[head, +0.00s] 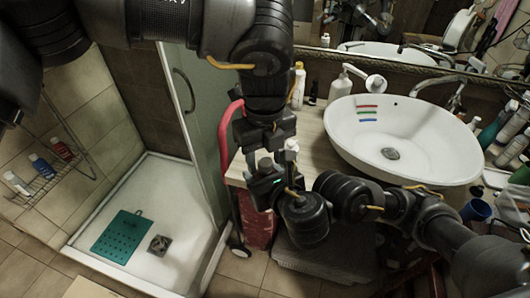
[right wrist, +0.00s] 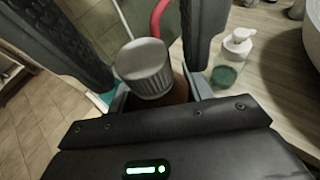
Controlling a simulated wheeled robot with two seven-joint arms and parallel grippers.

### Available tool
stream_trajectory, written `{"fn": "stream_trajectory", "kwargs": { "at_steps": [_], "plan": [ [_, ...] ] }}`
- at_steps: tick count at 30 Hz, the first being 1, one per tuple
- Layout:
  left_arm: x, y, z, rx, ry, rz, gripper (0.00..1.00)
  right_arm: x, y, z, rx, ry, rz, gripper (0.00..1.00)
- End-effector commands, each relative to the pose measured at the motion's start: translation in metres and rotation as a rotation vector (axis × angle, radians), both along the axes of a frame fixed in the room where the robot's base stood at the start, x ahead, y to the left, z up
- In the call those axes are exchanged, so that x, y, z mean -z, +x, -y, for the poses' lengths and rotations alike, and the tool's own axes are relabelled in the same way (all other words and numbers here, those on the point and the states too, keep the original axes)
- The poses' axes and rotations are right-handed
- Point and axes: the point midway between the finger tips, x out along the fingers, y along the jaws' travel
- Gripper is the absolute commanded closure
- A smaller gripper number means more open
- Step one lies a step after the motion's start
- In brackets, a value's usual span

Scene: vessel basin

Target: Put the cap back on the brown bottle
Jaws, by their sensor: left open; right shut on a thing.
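The brown bottle (right wrist: 180,88) is upright between the fingers of my right gripper (right wrist: 158,95), which is shut on its body. Only a strip of brown shows. The grey-white ridged cap (right wrist: 147,66) sits over the bottle's top; any small gap beneath it cannot be made out. My left gripper (head: 270,148) comes down from above in the head view, and its open dark fingers (right wrist: 60,42) stand either side of the cap in the right wrist view. My right gripper (head: 264,184) also shows in the head view, where the grippers hide the bottle and cap.
A pump bottle with green liquid (right wrist: 232,60) stands close by on the wooden counter. The white basin (head: 400,135) is to the right, with a white dispenser (head: 341,86) behind. A red hose (head: 224,135) and the shower's glass door (head: 200,120) are left of the grippers.

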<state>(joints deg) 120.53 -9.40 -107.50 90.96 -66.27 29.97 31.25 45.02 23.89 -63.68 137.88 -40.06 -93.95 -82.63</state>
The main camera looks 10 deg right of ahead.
Motion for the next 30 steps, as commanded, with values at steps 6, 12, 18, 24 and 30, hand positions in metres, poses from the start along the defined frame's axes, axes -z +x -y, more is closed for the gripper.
{"fn": "stream_trajectory", "kwargs": {
  "at_steps": [6,12,18,24,30],
  "plan": [
    [-0.0003,0.0000,0.0001,0.000,0.000,0.000,0.71,-0.0004,0.0001,0.0000,0.000,0.000,0.001,1.00],
    [-0.0005,0.0001,0.0000,0.000,0.000,0.000,0.97,-0.0003,0.0000,0.0000,0.000,0.000,0.001,1.00],
    [-0.0005,0.0002,-0.0001,0.029,0.000,0.000,1.00,-0.0003,0.0001,0.0001,0.000,0.000,0.001,1.00],
    [-0.0002,0.0003,-0.0002,0.340,-0.002,0.001,1.00,-0.0003,0.0001,0.0001,0.000,0.000,0.001,1.00],
    [-0.0001,0.0005,-0.0004,0.554,-0.002,0.002,1.00,-0.0003,0.0002,0.0002,0.000,0.000,0.001,1.00]
  ]
}}
